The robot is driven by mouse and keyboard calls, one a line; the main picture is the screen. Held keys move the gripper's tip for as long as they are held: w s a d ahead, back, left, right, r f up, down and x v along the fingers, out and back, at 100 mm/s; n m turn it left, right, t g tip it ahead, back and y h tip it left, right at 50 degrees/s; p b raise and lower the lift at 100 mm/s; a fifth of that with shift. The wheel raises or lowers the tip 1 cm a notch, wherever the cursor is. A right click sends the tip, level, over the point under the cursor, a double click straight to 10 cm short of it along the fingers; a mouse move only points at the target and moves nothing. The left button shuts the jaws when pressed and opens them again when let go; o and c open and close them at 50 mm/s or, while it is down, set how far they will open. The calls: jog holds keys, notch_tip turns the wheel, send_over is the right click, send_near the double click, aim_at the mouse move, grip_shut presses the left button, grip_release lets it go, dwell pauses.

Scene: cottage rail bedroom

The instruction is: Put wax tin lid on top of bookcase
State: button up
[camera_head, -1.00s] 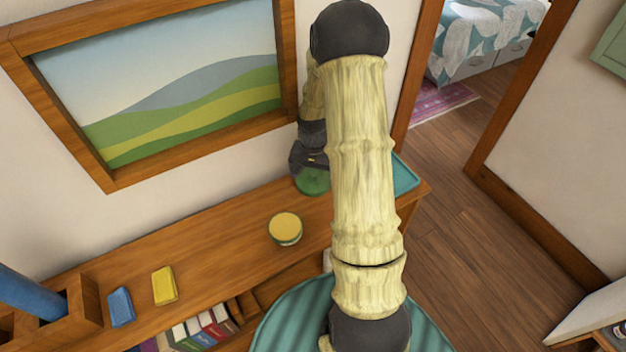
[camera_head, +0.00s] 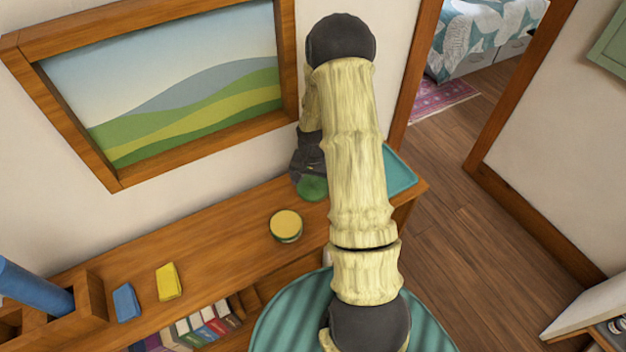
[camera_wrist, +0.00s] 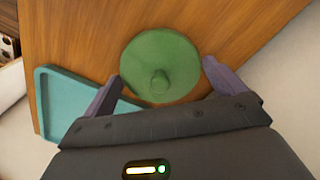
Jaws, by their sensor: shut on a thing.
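A round green lid with a small knob, which I take as the wax tin lid (camera_wrist: 165,55), is between the fingers of my gripper (camera_wrist: 161,84) in the wrist view. The fingers grip it at opposite sides of its rim. In the head view the lid (camera_head: 312,188) shows partly under my dark gripper (camera_head: 310,160), over the far right part of the wooden bookcase top (camera_head: 230,245). I cannot tell whether the lid touches the wood. My arm hides part of the bookcase top.
A teal tray (camera_head: 400,172) lies at the bookcase's right end, close to the lid. A round yellow-topped tin (camera_head: 286,225), a yellow block (camera_head: 168,281), a blue block (camera_head: 125,302) and a wooden holder (camera_head: 88,295) stand further left. A framed picture (camera_head: 200,100) hangs behind.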

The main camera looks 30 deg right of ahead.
aim_at(313, 181)
jog(key=o, duration=0.7)
jog(key=shift+f, duration=0.1)
jog(key=shift+w+r, duration=0.1)
jog(key=shift+r, duration=0.6)
notch_tip(313, 181, up, 6)
jog(key=shift+r+b, duration=0.25)
jog(key=shift+b, duration=0.75)
